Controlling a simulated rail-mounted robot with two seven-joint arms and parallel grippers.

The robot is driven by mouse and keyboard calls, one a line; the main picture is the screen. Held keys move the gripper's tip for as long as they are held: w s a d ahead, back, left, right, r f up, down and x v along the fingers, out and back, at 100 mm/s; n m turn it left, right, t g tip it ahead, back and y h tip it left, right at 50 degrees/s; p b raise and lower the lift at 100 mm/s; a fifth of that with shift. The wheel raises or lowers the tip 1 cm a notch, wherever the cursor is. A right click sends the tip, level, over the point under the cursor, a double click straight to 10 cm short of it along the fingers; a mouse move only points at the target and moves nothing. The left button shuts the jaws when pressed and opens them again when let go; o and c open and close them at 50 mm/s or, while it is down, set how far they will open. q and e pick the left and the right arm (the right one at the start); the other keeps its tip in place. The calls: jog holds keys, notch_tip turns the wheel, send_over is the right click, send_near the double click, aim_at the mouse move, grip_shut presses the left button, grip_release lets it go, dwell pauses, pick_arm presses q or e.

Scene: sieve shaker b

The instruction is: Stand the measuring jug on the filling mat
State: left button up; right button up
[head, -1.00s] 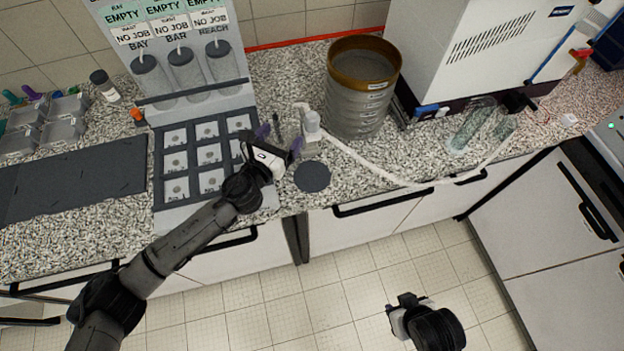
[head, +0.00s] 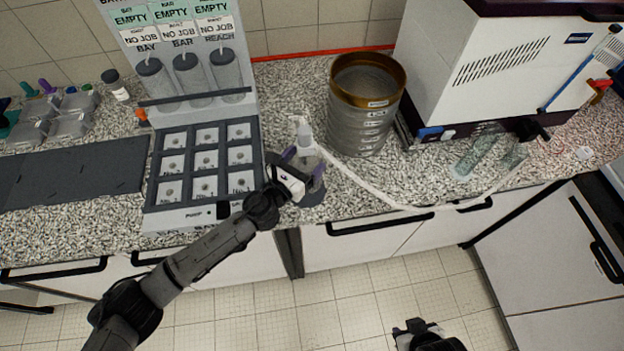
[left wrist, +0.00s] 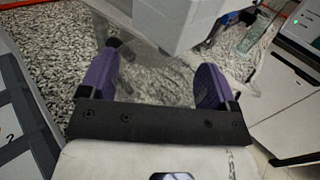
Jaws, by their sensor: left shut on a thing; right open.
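My left gripper (head: 304,168) is shut on a clear vessel with a white spouted top (head: 304,133) over the granite counter. I cannot tell for sure that this is the measuring jug. In the left wrist view its see-through body (left wrist: 155,85) shows faintly between my purple fingers (left wrist: 158,85). The dark round filling mat (head: 313,198) lies at the counter's front edge, just below the vessel in the picture and partly hidden by my gripper. Whether the vessel's base touches the mat or counter is hidden. My right gripper (head: 408,330) is open and empty over the floor.
A brass-rimmed sieve stack (head: 365,115) stands behind and right of the vessel. A pale hose (head: 385,198) runs right along the counter. A gridded dark tray (head: 205,160) is on the left. Clear containers (head: 478,155) stand by a white machine (head: 490,60).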

aim_at(305, 162)
pick_arm(q)
notch_tip(305, 162, down, 4)
jog(key=shift+f+b, duration=0.1)
jog(key=shift+b, duration=0.65)
jog(key=shift+f, duration=0.15)
jog(key=shift+f, duration=0.1)
jog(key=shift+f, duration=0.15)
jog(key=o, duration=1.1)
